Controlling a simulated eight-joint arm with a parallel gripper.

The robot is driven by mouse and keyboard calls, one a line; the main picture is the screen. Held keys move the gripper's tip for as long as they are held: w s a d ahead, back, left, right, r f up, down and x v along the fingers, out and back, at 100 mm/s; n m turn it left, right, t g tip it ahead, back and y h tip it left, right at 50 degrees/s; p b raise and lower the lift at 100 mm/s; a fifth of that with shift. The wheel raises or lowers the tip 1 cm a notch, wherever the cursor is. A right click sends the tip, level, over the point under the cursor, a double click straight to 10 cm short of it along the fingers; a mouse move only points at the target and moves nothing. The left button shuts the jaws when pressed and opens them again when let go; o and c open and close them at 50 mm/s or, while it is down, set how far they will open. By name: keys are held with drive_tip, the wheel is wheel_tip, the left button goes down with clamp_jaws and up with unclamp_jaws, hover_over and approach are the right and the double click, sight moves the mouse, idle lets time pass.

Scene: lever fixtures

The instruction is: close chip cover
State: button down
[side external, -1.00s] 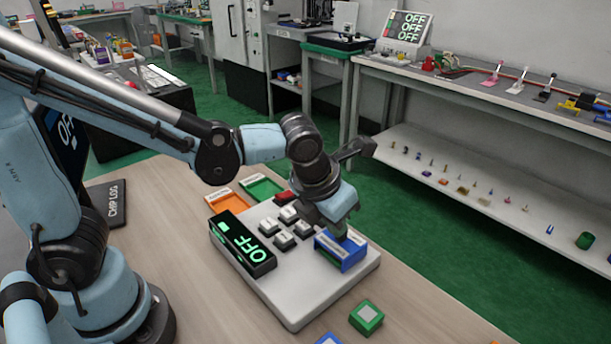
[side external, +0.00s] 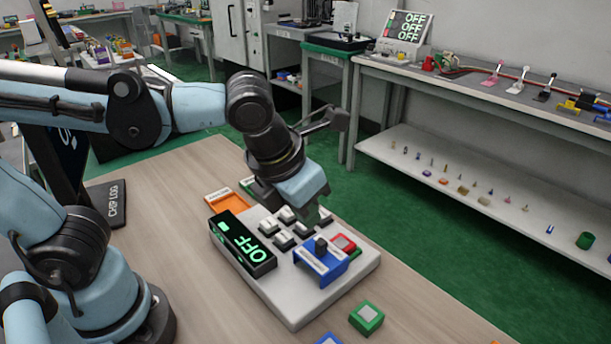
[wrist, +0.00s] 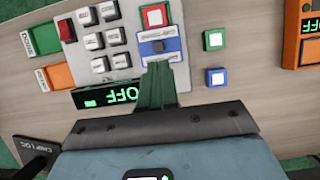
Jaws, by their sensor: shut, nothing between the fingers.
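The chip cover (side external: 318,263) is a blue bracket with a pale label strip and a black knob (side external: 321,245) on top. It sits on the right part of the light grey panel, and the wrist view shows it too (wrist: 146,58). Beside it is a red chip (side external: 343,243) with a pale square centre in a green-edged socket; it is uncovered, and in the wrist view it lies beyond the cover (wrist: 155,16). My gripper (side external: 322,218) is shut and empty, above the panel behind the cover and apart from the knob. Its closed green fingers (wrist: 157,85) show in the wrist view.
A black display reading OFF (side external: 243,243) and several grey keys (side external: 283,240) stand on the panel. An orange tray (side external: 227,203) lies behind it. A green block (side external: 366,317) and a blue block (side external: 328,339) lie on the wooden table in front.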

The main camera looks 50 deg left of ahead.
sight(321, 241)
drive_tip(key=c, duration=1.8)
unclamp_jaws()
drive_tip(key=shift+v, duration=1.55)
drive_tip(key=shift+o, duration=1.2)
drive_tip(key=shift+r, duration=0.1)
drive_tip(key=shift+o, duration=1.3)
drive_tip(key=shift+w+r+n, duration=0.1)
drive_tip(key=shift+w+n, duration=0.05)
drive_tip(key=shift+n, duration=0.45)
drive_tip(key=shift+o, duration=1.1)
drive_tip(key=shift+w+r+n+g, duration=0.1)
drive_tip(key=shift+w+n+g, duration=0.2)
drive_tip(key=shift+n, duration=0.6)
drive_tip(key=shift+o, duration=0.2)
drive_tip(key=n, duration=0.2)
drive_tip(key=w+n+g, duration=0.1)
drive_tip(key=n, duration=0.2)
drive_tip(key=shift+w+a+r, duration=0.1)
drive_tip(key=shift+w+r, duration=0.05)
drive_tip(key=shift+r, duration=0.05)
drive_tip(key=shift+w+f+n+g, duration=0.45)
drive_tip(key=shift+f+n, duration=1.2)
drive_tip(key=shift+f, duration=0.35)
drive_tip(key=shift+w+f+n+g, duration=0.5)
drive_tip(key=shift+f+n, duration=1.2)
drive_tip(key=shift+f, duration=0.3)
drive_tip(key=shift+w+f+n+g, duration=0.45)
drive_tip(key=shift+f+n, duration=1.2)
drive_tip(key=shift+f, duration=0.35)
drive_tip(key=shift+c, duration=0.3)
